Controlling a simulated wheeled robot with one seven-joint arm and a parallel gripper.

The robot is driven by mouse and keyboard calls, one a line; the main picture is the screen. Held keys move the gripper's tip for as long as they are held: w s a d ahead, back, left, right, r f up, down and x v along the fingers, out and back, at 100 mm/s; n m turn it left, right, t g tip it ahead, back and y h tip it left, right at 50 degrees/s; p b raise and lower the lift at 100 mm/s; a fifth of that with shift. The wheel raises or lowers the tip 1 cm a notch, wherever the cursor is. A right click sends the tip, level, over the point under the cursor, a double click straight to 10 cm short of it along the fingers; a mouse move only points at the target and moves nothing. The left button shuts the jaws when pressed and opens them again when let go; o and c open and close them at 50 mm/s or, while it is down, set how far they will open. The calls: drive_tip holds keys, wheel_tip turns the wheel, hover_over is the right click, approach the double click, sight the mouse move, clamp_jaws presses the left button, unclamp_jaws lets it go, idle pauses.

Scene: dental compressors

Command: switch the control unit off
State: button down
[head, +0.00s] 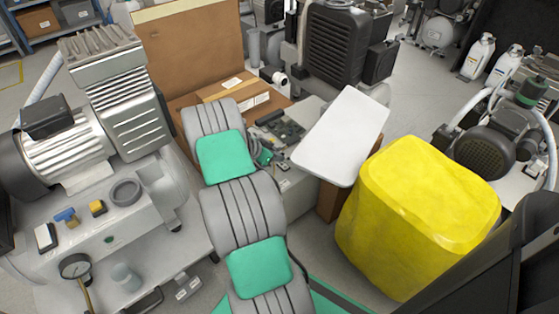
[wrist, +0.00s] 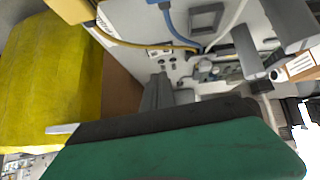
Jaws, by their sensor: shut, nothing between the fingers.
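The control unit (head: 297,186) is a grey box in the middle of the head view, with its white lid (head: 342,135) raised at the right. Circuit boards and green parts (head: 280,128) show inside its open top. In the wrist view, the unit's pale interior (wrist: 225,22) shows blue and yellow cables and a small panel with dark round parts (wrist: 168,58). I cannot make out a switch or its position. My gripper (wrist: 160,80) is shut and empty, its grey fingers pointing towards that panel. I cannot tell whether they touch it. My own arm hides the gripper in the head view.
A yellow covered block (head: 415,215) stands close at the right of the unit. A compressor with a motor (head: 70,150) stands at the left. A cardboard box (head: 235,92) lies behind, beside a dark finned machine (head: 345,45). Room around the unit is tight.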

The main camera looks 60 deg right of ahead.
drive_tip(key=p+v, duration=0.2)
drive_tip(key=v, duration=0.7)
drive_tip(key=shift+w, duration=0.3)
drive_tip(key=shift+a, duration=0.15)
